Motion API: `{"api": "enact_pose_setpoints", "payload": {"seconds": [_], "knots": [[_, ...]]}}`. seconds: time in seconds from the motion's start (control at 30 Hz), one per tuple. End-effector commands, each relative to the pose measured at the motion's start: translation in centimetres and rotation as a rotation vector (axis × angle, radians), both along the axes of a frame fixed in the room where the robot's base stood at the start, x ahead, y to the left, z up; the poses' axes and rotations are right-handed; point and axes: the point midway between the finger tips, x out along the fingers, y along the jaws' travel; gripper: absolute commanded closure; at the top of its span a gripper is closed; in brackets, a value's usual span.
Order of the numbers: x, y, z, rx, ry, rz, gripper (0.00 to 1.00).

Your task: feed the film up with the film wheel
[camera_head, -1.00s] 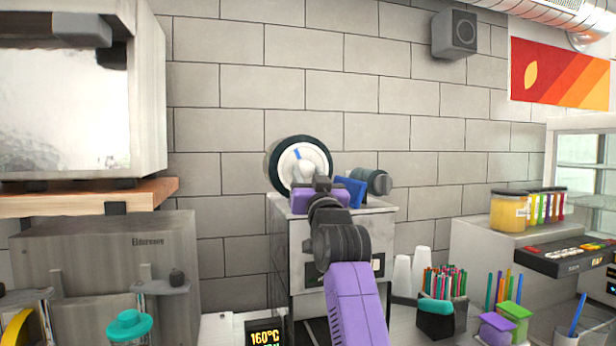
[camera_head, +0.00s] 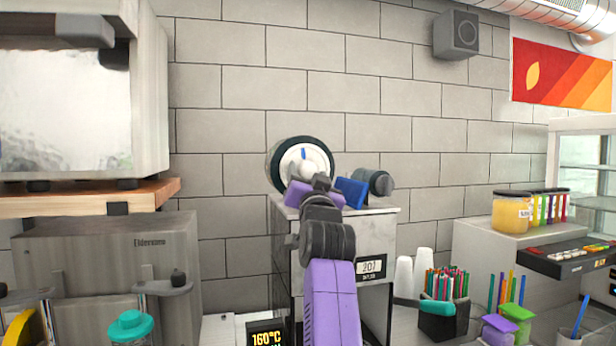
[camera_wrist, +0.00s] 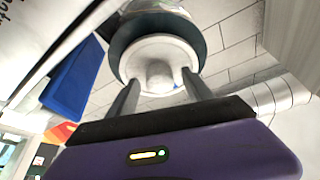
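The film wheel (camera_head: 296,169) is a white disc with a dark rim and a small blue mark, on top of the grey sealer machine (camera_head: 378,222). In the wrist view the wheel (camera_wrist: 138,50) fills the top middle, with a round knob (camera_wrist: 160,74) at its centre. My gripper (camera_wrist: 161,79) is open. Its two fingers stand on either side of the knob near the wheel's face, with gaps showing. I cannot tell whether the fingertips touch the disc. In the head view my gripper (camera_head: 318,182) partly covers the wheel's lower front.
A blue block (camera_head: 351,192) and a dark cylinder (camera_head: 376,182) sit right of the wheel. White cups (camera_head: 404,276) and a pen holder (camera_head: 444,320) stand to the right. A wooden shelf (camera_head: 90,201) is at left. Above the wheel is bare wall.

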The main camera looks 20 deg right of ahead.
Motion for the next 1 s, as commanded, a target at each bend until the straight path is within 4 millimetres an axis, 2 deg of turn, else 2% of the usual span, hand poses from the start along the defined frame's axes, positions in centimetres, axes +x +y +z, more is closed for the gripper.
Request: {"api": "enact_pose_setpoints", "payload": {"seconds": [0.27,0.7,1.0], "knots": [[-0.4,0.1,-0.4,-0.001,0.001,0.000,0.41],[-5.8,0.9,-2.5,0.000,-0.001,0.001,0.41],[-7.2,1.1,-2.9,0.000,0.000,0.000,0.41]]}}
